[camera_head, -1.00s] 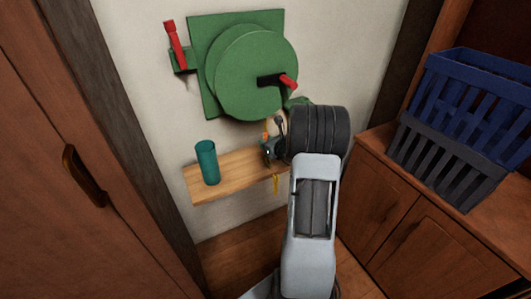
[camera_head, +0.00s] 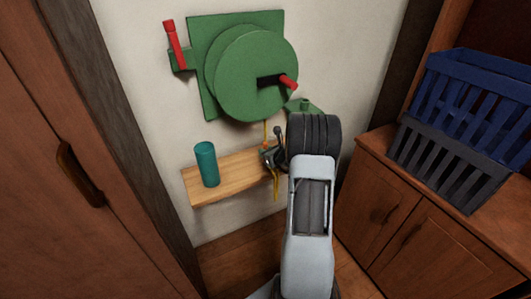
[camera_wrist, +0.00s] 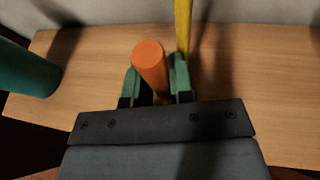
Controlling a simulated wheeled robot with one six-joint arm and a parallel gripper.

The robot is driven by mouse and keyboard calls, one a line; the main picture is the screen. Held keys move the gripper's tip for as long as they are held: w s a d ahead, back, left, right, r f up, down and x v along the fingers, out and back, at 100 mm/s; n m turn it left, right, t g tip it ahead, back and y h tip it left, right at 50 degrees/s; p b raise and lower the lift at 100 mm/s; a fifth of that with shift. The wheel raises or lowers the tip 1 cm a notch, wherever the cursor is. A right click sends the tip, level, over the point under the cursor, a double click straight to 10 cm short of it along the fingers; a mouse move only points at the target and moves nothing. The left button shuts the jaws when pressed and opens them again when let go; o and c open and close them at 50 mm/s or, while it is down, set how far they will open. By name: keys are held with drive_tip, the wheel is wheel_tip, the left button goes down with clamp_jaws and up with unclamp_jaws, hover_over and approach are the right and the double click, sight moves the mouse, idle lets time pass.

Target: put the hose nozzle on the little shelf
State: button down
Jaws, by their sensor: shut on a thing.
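My gripper (camera_head: 268,152) is at the right part of the little wooden shelf (camera_head: 225,182). In the wrist view its two green-tipped fingers (camera_wrist: 155,85) are shut on an orange cylinder, which I take as the hose nozzle (camera_wrist: 149,62). The nozzle shows as a small orange spot in the head view (camera_head: 265,145). The shelf board (camera_wrist: 250,90) lies behind and below the nozzle; I cannot tell whether they touch. A yellow hose (camera_wrist: 183,25) runs beside the right finger, and in the head view (camera_head: 266,130) it goes up towards the green reel (camera_head: 250,75).
A teal cup (camera_head: 206,165) stands on the left of the shelf; its side shows in the wrist view (camera_wrist: 25,70). A red-handled part (camera_head: 172,42) is beside the reel. Blue and grey baskets (camera_head: 470,100) stand on the right cabinet. The shelf's middle is clear.

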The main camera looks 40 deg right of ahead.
drive_tip(key=c, duration=1)
unclamp_jaws()
drive_tip(key=shift+f, duration=0.15)
